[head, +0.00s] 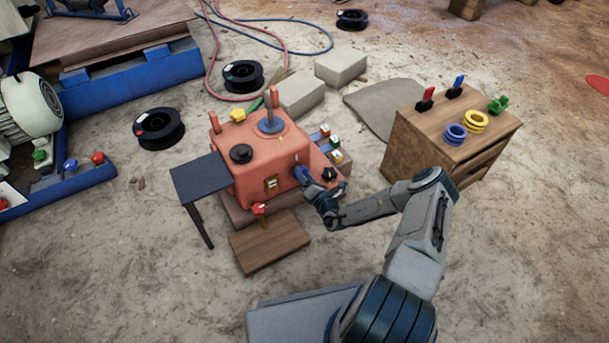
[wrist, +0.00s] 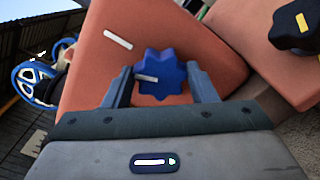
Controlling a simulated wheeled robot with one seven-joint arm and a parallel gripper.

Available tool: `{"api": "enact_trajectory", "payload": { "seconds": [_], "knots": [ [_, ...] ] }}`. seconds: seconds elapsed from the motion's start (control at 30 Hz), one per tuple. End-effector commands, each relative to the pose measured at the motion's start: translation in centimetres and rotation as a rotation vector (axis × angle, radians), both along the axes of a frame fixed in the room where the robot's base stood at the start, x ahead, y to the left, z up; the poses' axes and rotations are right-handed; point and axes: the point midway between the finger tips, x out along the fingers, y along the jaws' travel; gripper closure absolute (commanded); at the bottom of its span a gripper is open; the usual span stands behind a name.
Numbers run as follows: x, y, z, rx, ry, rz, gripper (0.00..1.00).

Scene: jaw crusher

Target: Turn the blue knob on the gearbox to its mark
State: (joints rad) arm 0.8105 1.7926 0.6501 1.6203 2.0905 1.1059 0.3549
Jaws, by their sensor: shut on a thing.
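The orange-red gearbox (head: 255,150) stands on a base on the dirt floor. Its blue knob (head: 300,174) is on the right-hand side, partly hidden by my gripper in the head view. In the wrist view the lobed blue knob (wrist: 163,72) sits between the two fingers of my gripper (wrist: 160,88), which is shut on it. A short white line on the knob points left. A white mark (wrist: 117,39) is on the orange face, up and left of the knob. The line and the mark are not lined up.
A black knob (wrist: 295,25) with a yellow line is at the upper right of the wrist view. A red-topped lever (head: 259,209) stands at the gearbox front, by a wooden board (head: 270,243). A dark side table (head: 200,176) is left; a wooden cabinet (head: 425,155) is right.

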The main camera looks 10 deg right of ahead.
Motion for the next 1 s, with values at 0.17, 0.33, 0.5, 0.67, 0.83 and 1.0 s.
{"api": "enact_trajectory", "payload": {
  "seconds": [0.17, 0.33, 0.5, 0.67, 0.83, 1.0],
  "knots": [
    [-0.17, -0.03, -0.23, 0.133, 0.048, 0.001, 0.71],
    [-0.15, -0.03, -0.28, 0.232, 0.080, 0.000, 0.71],
    [-0.16, -0.05, -0.31, 0.296, 0.101, 0.001, 0.71],
    [-0.19, -0.01, -0.36, 0.330, 0.112, 0.002, 0.71],
    [-0.20, 0.02, -0.38, 0.341, 0.116, 0.002, 0.71],
    [-0.20, 0.03, -0.40, 0.342, 0.117, 0.002, 0.71]
  ]
}}
